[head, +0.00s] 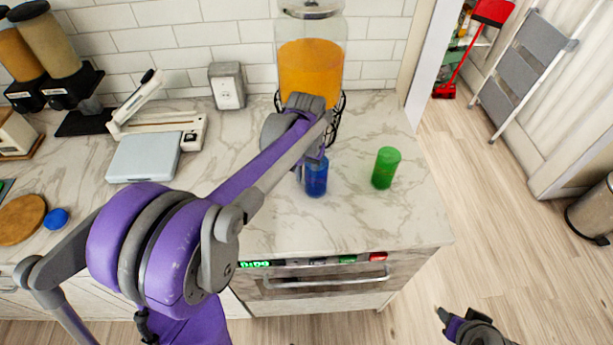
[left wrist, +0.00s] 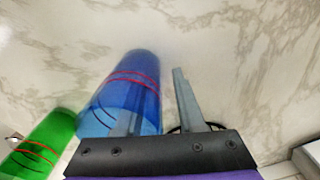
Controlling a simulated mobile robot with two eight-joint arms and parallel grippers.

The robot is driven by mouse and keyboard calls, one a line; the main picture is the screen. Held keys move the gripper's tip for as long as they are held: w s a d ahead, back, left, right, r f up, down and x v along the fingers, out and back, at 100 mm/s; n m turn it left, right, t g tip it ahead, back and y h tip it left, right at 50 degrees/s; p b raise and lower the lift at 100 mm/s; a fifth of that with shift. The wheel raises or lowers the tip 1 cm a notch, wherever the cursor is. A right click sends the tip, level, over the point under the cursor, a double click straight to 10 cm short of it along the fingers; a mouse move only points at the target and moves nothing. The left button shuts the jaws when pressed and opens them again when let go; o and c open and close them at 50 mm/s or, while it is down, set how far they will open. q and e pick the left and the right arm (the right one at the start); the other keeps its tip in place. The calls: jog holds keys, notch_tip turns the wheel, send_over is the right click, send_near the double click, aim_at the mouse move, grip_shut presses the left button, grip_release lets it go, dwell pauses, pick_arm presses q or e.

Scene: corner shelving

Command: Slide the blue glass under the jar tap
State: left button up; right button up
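The blue glass (head: 316,180) stands upright on the marble counter in front of the jar (head: 310,70), which holds orange drink on a black wire stand (head: 337,108). My left arm hides the jar tap. My left gripper (head: 306,160) is low, right beside the glass, on its far side. In the left wrist view the blue glass (left wrist: 125,92) overlaps one finger, and the fingers of the gripper (left wrist: 155,95) are apart with no glass clearly between them. I cannot tell whether they touch it. My right gripper (head: 445,318) is at the lower right, away from the counter.
A green glass (head: 385,168) stands right of the blue one, and also shows in the left wrist view (left wrist: 40,145). The counter in front of the glasses is clear.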

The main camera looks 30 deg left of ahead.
pick_arm(q)
notch_tip(320, 180, up, 10)
jog(key=shift+r, duration=0.2)
dwell(0.7)
